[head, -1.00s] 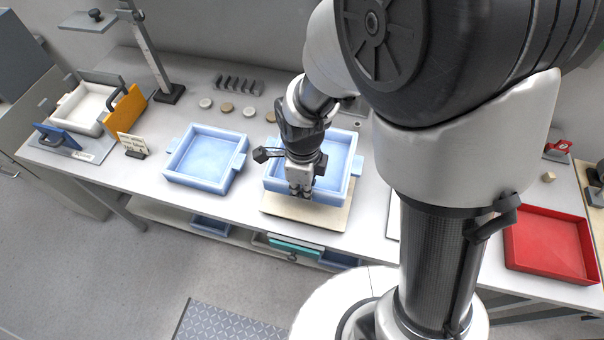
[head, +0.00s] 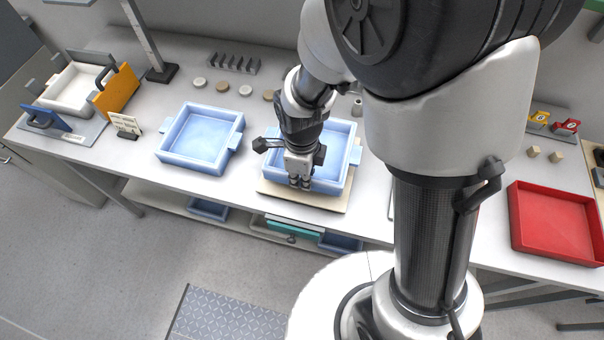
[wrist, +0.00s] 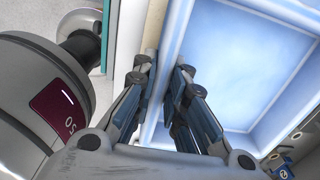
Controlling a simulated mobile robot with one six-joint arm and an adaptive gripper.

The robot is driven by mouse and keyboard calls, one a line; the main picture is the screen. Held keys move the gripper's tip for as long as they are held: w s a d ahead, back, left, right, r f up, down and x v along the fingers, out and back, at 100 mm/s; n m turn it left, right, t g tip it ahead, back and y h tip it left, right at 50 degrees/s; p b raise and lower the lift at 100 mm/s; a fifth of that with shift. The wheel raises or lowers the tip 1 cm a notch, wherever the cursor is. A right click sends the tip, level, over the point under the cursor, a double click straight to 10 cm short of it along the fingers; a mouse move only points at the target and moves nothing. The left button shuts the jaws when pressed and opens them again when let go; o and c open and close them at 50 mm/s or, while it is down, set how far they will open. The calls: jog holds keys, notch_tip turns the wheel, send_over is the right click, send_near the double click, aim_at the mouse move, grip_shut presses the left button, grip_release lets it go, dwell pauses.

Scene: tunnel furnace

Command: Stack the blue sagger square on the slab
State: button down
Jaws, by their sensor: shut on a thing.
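A light blue square sagger (head: 336,153) is over the beige slab (head: 325,202) at the front of the bench, its sides roughly in line with the slab's. A strip of slab shows along the front and right. I cannot tell whether the sagger rests on it or hangs just above. My gripper (head: 300,184) points down at the sagger's front wall and is shut on it. In the wrist view the fingers (wrist: 168,90) straddle the wall, with the sagger's floor (wrist: 238,65) to the right. My arm hides the sagger's back-left part.
A second blue sagger (head: 200,138) stands left on the bench. Small round discs (head: 222,87) and a grey rack (head: 234,64) lie behind. A white tray (head: 75,88) and orange plate (head: 117,91) are far left; a red tray (head: 553,222) is right.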

dwell(0.4)
jog(key=shift+f+b, duration=1.2)
jog(key=shift+f, duration=0.15)
jog(key=shift+f+b, duration=0.35)
jog(key=shift+f, duration=0.05)
jog(key=c, duration=1.5)
grip_release()
jog(key=shift+c, duration=0.2)
jog(key=shift+s, duration=0.1)
notch_tip(320, 180, up, 12)
